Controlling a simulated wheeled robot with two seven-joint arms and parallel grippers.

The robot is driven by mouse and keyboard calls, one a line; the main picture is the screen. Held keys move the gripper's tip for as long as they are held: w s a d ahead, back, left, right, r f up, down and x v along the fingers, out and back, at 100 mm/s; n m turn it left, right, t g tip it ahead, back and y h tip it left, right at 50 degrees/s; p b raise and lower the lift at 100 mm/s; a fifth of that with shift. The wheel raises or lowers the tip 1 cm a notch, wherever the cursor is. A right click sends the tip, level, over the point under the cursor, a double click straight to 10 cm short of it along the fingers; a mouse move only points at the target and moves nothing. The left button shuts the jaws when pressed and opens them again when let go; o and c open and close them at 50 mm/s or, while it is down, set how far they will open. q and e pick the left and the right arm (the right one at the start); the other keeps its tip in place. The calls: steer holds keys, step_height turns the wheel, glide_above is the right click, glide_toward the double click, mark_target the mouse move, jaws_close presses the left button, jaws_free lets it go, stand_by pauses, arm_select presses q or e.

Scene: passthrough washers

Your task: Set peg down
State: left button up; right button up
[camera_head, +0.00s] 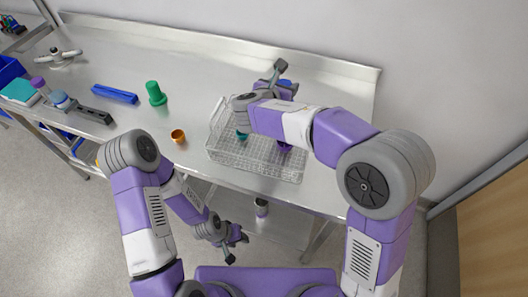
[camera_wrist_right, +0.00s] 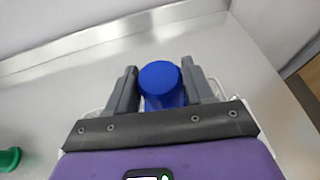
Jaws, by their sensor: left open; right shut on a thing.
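A peg with a round blue top (camera_wrist_right: 161,80) sits between the fingers of my right gripper (camera_wrist_right: 163,92) in the right wrist view. In the head view my right gripper (camera_head: 281,78) is over the far side of the wire basket (camera_head: 213,143); its hold is mostly hidden by the arm, and only a bit of blue (camera_head: 286,82) shows. I cannot tell whether the peg touches anything below. My left gripper (camera_head: 233,243) is open and empty, low in front of the table.

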arm_select(q)
step_height(320, 180, down, 7)
steer(key=b, duration=0.6)
steer(key=shift+f, duration=0.2)
arm_select(e)
steer(key=a+f, duration=0.1)
steer(key=f, duration=0.3)
steer(key=a+f, duration=0.1)
steer(key=f, duration=0.2)
steer(key=a+f, duration=0.2)
steer(key=f, duration=0.2)
steer(key=shift+w+f, duration=0.3)
steer(key=shift+w, duration=0.05)
steer(key=shift+f, duration=0.2)
arm_select(q)
steer(key=shift+f, duration=0.1)
arm_select(e)
steer(key=o, duration=1.1)
steer(key=shift+c, duration=0.2)
steer(key=shift+r, duration=0.1)
